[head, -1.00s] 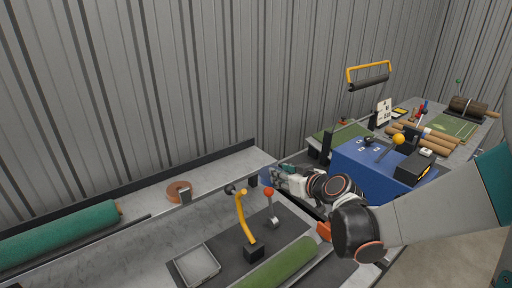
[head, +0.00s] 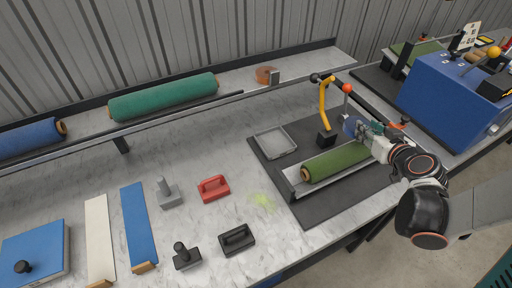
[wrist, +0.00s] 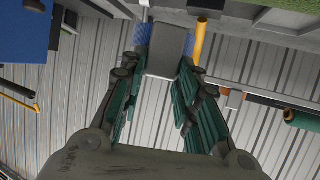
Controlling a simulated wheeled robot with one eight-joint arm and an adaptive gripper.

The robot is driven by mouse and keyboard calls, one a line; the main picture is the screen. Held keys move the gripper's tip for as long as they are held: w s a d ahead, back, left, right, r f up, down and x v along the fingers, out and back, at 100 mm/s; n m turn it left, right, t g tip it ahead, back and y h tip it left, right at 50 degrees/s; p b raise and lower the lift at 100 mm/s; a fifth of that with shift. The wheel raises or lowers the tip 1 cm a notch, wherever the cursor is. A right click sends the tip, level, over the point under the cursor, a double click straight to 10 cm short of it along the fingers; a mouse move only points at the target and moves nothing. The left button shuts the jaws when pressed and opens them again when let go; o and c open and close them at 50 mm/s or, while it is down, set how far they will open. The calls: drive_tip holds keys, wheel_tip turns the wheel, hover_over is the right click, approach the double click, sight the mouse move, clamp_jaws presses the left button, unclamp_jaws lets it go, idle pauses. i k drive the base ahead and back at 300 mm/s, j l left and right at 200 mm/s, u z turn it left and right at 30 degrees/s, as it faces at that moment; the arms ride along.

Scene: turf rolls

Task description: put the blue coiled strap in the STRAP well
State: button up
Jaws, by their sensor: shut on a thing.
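The blue coiled strap (head: 350,126) is at the tip of my gripper (head: 362,130), held above the far end of the green turf roll, close to the red-knobbed lever. In the wrist view, the fingers of my gripper (wrist: 165,62) are closed on a grey block, with the blue strap (wrist: 142,36) showing at both sides behind it. A shallow grey square tray (head: 275,143) lies on the dark mat. I cannot read a STRAP label in any view, so I cannot tell which place is the STRAP well.
A yellow curved handle (head: 325,103) and a red-knobbed lever (head: 346,90) stand close to my gripper. The green roll (head: 336,161) lies below it. A blue machine (head: 447,95) is at right.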

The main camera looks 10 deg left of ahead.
sight(274, 143)
drive_tip(key=k+j+z, duration=0.1)
drive_tip(key=k+j, duration=0.15)
drive_tip(key=j, duration=0.3)
drive_tip(key=k+j+z, duration=0.1)
drive_tip(key=k+j, duration=0.15)
drive_tip(key=j, duration=0.3)
drive_tip(key=k+j+z, duration=0.1)
drive_tip(key=k+j, duration=0.15)
drive_tip(key=j, duration=0.25)
drive_tip(key=k+j+z, duration=0.1)
drive_tip(key=k+j, duration=0.2)
drive_tip(key=j, duration=0.2)
drive_tip(key=k+j+z, duration=0.1)
drive_tip(key=k+j, duration=0.2)
drive_tip(key=j, duration=0.15)
